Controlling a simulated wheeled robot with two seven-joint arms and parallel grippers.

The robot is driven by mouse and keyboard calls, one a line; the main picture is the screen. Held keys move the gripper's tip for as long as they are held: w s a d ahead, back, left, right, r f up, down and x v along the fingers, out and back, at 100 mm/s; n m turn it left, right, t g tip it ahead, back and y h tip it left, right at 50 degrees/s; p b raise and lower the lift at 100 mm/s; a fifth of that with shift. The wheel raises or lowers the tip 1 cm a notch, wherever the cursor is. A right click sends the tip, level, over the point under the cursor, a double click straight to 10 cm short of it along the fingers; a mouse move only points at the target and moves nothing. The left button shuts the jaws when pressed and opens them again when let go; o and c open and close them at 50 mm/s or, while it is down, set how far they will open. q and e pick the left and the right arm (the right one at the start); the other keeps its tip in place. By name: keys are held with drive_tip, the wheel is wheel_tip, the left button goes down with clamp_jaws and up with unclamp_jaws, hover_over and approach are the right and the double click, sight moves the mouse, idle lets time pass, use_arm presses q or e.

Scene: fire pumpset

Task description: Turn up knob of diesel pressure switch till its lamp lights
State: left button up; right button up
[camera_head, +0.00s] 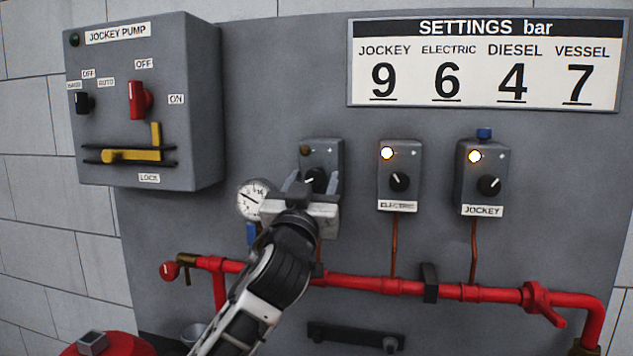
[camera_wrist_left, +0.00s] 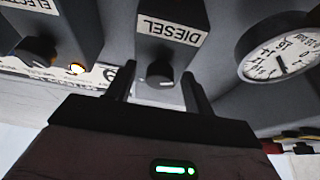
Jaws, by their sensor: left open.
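The diesel pressure switch (camera_head: 330,152) is a grey box on the panel with a black knob (camera_head: 316,179). Its lamp (camera_head: 305,150) is dark amber and unlit. My left gripper (camera_head: 311,192) is in front of the box's lower part and hides its label in the head view. In the left wrist view the DIESEL label (camera_wrist_left: 169,30) shows upside down, with the knob (camera_wrist_left: 160,73) between the fingertips of my open left gripper (camera_wrist_left: 158,82). The fingers stand on either side of the knob with gaps. My right gripper is not in view.
The electric switch (camera_head: 399,158) and jockey switch (camera_head: 481,165) have lit lamps, to the right. A pressure gauge (camera_head: 253,196) is close left of my gripper. A red pipe (camera_head: 370,283) runs below. The jockey pump box (camera_head: 150,100) juts out at upper left. A settings sign (camera_head: 485,65) hangs above.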

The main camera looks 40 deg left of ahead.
use_arm(q)
drive_tip(key=c, duration=1)
drive_tip(key=shift+o, duration=0.2)
drive_tip(key=shift+m+h, duration=0.4)
drive_tip(key=shift+m, duration=0.4)
drive_tip(key=o, duration=1)
drive_tip(key=shift+c, duration=0.2)
drive_tip(key=shift+f, duration=0.1)
